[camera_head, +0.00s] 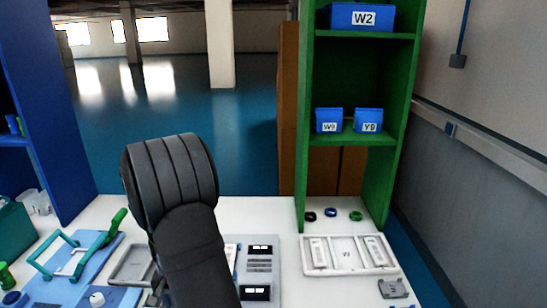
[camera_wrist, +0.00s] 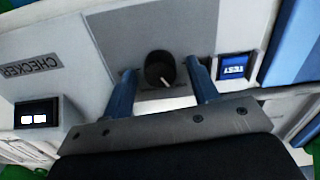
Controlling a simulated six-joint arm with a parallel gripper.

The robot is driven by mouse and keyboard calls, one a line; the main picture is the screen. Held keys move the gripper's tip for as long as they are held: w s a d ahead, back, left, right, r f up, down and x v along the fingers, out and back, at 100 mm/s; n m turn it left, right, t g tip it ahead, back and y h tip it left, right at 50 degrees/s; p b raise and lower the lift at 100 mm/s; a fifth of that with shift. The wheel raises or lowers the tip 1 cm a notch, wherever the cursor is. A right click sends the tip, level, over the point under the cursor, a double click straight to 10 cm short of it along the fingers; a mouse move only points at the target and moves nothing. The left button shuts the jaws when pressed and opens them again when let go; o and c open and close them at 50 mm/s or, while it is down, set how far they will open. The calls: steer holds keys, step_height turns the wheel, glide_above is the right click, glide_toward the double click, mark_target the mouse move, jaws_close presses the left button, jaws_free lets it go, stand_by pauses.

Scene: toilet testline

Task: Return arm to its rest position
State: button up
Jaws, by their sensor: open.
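My gripper (camera_wrist: 160,75) shows in the wrist view with its two blue fingers apart and nothing held between them. A black knob (camera_wrist: 158,68) on the grey checker panel (camera_wrist: 95,60) appears between the fingertips, with space on both sides; the depth between them cannot be told. In the head view my black arm (camera_head: 170,190) rises at the centre left and bends down toward the table. It hides my gripper and part of the checker (camera_head: 259,268), whose right side with lit displays shows beside the arm.
A blue TEST button (camera_wrist: 234,67) and a lit display (camera_wrist: 38,113) flank the knob. A green shelf (camera_head: 302,150) with blue bins stands behind right. A white tray (camera_head: 346,267) lies right; green-handled equipment (camera_head: 75,255) lies left. White table (camera_head: 250,213) is clear behind the checker.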

steer(key=n, duration=0.7)
steer(key=shift+n, duration=0.4)
steer(key=shift+r, duration=1.7)
stand_by(0.9)
